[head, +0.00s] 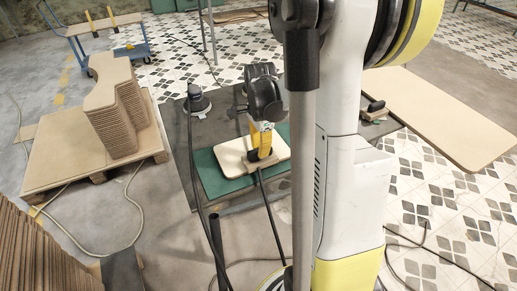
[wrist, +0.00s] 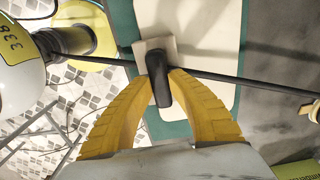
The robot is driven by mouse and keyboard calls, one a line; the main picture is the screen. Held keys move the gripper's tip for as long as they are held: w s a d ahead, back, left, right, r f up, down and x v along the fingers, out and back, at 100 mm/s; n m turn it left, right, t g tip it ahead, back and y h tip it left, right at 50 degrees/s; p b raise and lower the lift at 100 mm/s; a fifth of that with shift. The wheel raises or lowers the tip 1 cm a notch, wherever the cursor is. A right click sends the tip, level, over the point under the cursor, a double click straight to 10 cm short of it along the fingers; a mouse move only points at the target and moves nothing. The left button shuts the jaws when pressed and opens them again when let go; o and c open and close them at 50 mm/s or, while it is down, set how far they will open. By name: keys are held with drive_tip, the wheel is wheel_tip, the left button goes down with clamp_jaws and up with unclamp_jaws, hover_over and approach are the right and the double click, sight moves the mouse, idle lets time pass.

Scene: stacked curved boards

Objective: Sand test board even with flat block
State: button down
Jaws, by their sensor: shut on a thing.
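The test board (head: 232,158) is a cream, round-cornered panel lying on a green mat (head: 210,178) on a dark grey table. It also shows in the wrist view (wrist: 215,75). My gripper (head: 261,148) is over the board's near part, with yellow fingers shut on the black handle (wrist: 158,80) of the flat block. The block's pale base (wrist: 145,50) lies flat at the board's edge; in the head view the base (head: 252,163) shows low under the fingers. I cannot tell whether its underside touches the board. The fingers hide part of the handle.
A round sander (head: 197,98) with a hose stands at the table's back left. A dark hose (wrist: 240,80) crosses close by the block. Another black-handled block (head: 376,106) sits to the right. Stacked curved boards (head: 112,100) stand on a pallet at left. A large panel (head: 435,115) lies at right.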

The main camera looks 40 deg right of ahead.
drive_tip(key=shift+s+d, duration=0.25)
drive_tip(key=shift+d, duration=0.55)
drive_tip(key=shift+s+d, duration=0.2)
drive_tip(key=shift+d, duration=0.55)
drive_tip(key=shift+s+d, duration=0.25)
drive_tip(key=shift+d, duration=0.55)
drive_tip(key=shift+s+d, duration=0.2)
drive_tip(key=shift+d, duration=0.55)
drive_tip(key=shift+d, duration=0.1)
drive_tip(key=shift+s+d+f+b, duration=0.1)
drive_tip(key=shift+s+d+b, duration=0.15)
drive_tip(key=shift+d, duration=0.5)
drive_tip(key=shift+s+d+b, duration=0.1)
drive_tip(key=shift+s+d, duration=0.15)
drive_tip(key=shift+d, duration=0.45)
drive_tip(key=shift+w, duration=0.1)
